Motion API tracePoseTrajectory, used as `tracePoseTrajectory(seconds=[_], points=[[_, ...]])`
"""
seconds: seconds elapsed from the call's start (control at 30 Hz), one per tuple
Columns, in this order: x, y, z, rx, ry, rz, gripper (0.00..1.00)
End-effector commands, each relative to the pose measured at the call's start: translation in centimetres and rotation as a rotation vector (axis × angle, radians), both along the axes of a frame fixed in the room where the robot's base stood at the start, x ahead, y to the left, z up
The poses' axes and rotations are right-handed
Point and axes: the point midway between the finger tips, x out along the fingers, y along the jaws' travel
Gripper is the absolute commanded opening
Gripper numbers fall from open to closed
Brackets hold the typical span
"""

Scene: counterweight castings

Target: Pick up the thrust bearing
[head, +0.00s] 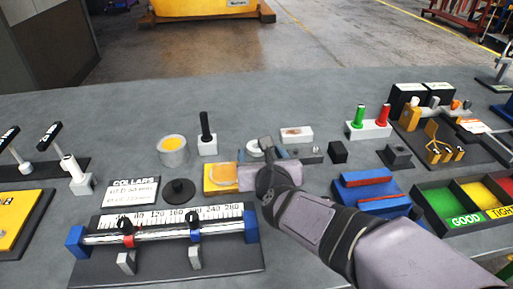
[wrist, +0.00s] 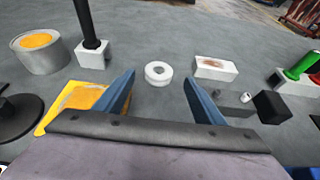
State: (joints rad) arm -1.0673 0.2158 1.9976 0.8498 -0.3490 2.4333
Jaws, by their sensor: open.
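What looks like the thrust bearing, a small white ring with a grey centre (wrist: 158,69), lies flat on the grey bench. In the wrist view it sits between the lines of my two blue fingers, just beyond the tips. My gripper (wrist: 160,78) is open and empty. In the head view the ring (head: 253,148) shows just left of my gripper (head: 268,153), which partly hides the area around it. I cannot tell how high my fingers are above the bench.
A white block with a brown stain (wrist: 215,68) lies right of the ring, and a black cube (wrist: 272,107) stands nearer. A yellow pad (wrist: 80,97), a white block with a black post (wrist: 92,52) and a grey cup (wrist: 39,54) stand left. Bare bench lies behind the ring.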

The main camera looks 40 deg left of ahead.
Motion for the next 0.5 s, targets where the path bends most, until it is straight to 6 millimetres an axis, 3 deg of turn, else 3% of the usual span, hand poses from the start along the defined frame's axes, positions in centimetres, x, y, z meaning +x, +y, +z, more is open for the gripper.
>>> tracePoseTrajectory(seconds=[0.5], points=[[3.0, 3.3, -1.6, -0.001, 0.001, 0.000, 0.64]])
